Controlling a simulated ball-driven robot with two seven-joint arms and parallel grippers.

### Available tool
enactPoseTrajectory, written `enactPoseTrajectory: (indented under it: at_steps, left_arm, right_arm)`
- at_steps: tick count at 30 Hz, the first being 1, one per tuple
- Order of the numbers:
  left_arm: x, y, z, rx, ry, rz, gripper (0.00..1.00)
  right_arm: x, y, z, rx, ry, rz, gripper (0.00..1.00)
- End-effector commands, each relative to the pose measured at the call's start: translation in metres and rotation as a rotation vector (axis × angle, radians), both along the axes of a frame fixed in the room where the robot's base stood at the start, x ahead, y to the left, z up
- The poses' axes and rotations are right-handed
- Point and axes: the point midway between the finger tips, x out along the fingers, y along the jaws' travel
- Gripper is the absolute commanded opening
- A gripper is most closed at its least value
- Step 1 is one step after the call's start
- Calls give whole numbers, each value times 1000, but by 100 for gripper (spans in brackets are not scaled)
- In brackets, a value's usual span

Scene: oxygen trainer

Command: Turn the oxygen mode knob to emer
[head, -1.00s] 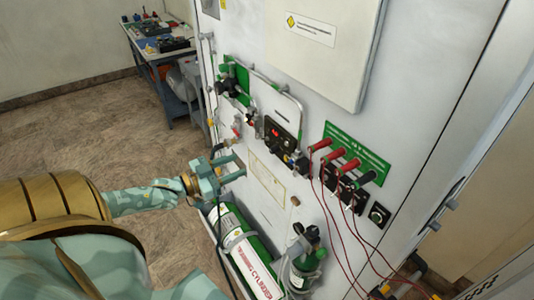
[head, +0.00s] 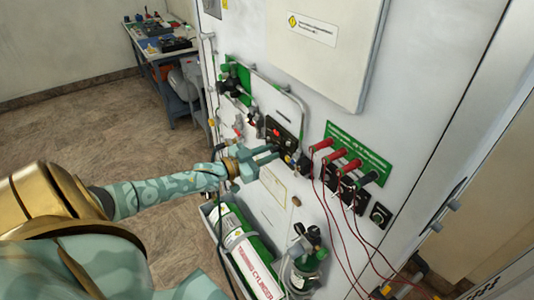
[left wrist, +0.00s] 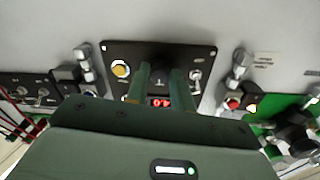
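A black control panel (head: 284,132) is on the white upright trainer panel. In the left wrist view the black panel (left wrist: 115,52) carries a yellow button (left wrist: 121,69), a red display (left wrist: 160,102) and a small toggle switch (left wrist: 196,75). A dark knob (left wrist: 160,63) shows at its middle, at the fingertips; its markings are too small to read. My left gripper (head: 275,154) is in front of the panel's lower part. In the left wrist view its fingers (left wrist: 161,80) are apart, with the display visible between them. Contact with the knob cannot be told. My right gripper is not in view.
Red and black plugs (head: 337,153) with hanging red wires stick out to the right. Valves and fittings (head: 230,80) stand out at the upper left. Gas cylinders (head: 245,255) are below. A workbench (head: 160,40) stands far back; the floor left is clear.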

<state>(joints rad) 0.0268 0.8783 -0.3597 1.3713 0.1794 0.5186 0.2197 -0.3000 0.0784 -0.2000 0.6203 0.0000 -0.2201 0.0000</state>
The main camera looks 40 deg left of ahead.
Motion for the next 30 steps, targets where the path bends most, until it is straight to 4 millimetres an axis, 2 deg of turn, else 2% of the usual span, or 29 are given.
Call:
enactPoseTrajectory:
  at_steps: [1,2,3,16,30]
  left_arm:
    - [0,0,0,0,0,0,9]
    - [0,0,0,0,0,0,1]
    - [0,0,0,0,0,0,0]
    - [0,0,0,73,-22,0,0]
    - [0,0,1,450,-131,0,0]
  right_arm:
    - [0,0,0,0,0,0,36]
    - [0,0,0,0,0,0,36]
    - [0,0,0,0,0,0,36]
    - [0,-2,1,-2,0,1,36]
    - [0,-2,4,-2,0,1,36]
